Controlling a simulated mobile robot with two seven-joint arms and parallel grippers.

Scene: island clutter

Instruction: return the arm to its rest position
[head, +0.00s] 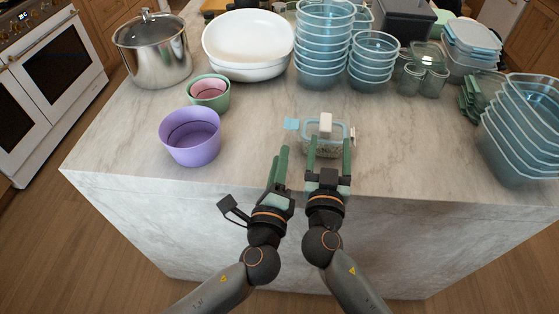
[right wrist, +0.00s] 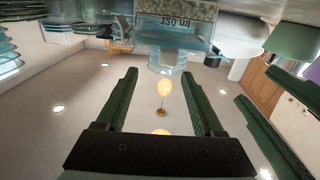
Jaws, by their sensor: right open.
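My right gripper (head: 329,153) is open at the island's front edge, its green fingers apart. In the right wrist view its fingers (right wrist: 160,75) have nothing between them. A small clear container (head: 318,148) with a blue flap and a white block on top stands just beyond these fingers. The container also shows at the top of the right wrist view (right wrist: 175,30). My left gripper (head: 279,151) is just left of the right one, also at the front edge. Its two fingers overlap in the head view, so their gap is unclear. I see nothing held in it.
A purple bowl (head: 190,147) stands left on the marble island (head: 115,160), with a green bowl (head: 198,92) behind. A steel pot (head: 160,65), white dishes (head: 248,72) and stacked clear containers (head: 318,64) line the back. More containers (head: 510,150) stand right. The front-left counter is clear.

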